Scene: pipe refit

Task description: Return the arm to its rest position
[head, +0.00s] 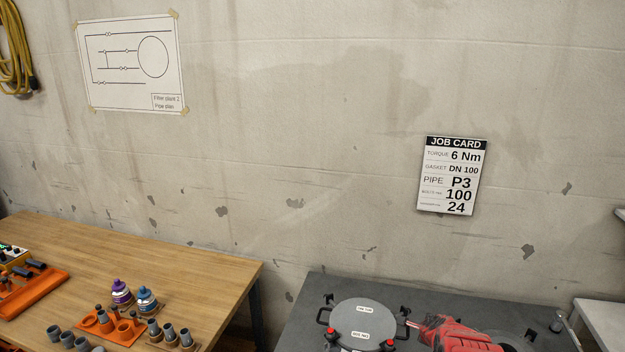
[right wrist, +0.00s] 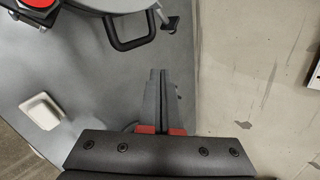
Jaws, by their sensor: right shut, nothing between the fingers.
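My right gripper (right wrist: 158,75) shows in the right wrist view with its two dark fingers together and nothing between them. It is over the grey bench top, apart from the black handle (right wrist: 130,30) of the round lid. In the head view my red right gripper (head: 416,325) comes in at the bottom edge, just right of the round grey lid (head: 362,314). Its arm is mostly out of frame. My left gripper is not in view.
The dark grey bench (head: 318,290) carries the lid with its clamps and red knobs. The wooden table (head: 190,268) at left holds an orange tray, grey fittings and two bottles. A concrete wall with a job card (head: 450,176) stands behind. A white piece (right wrist: 41,110) lies left of the fingers.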

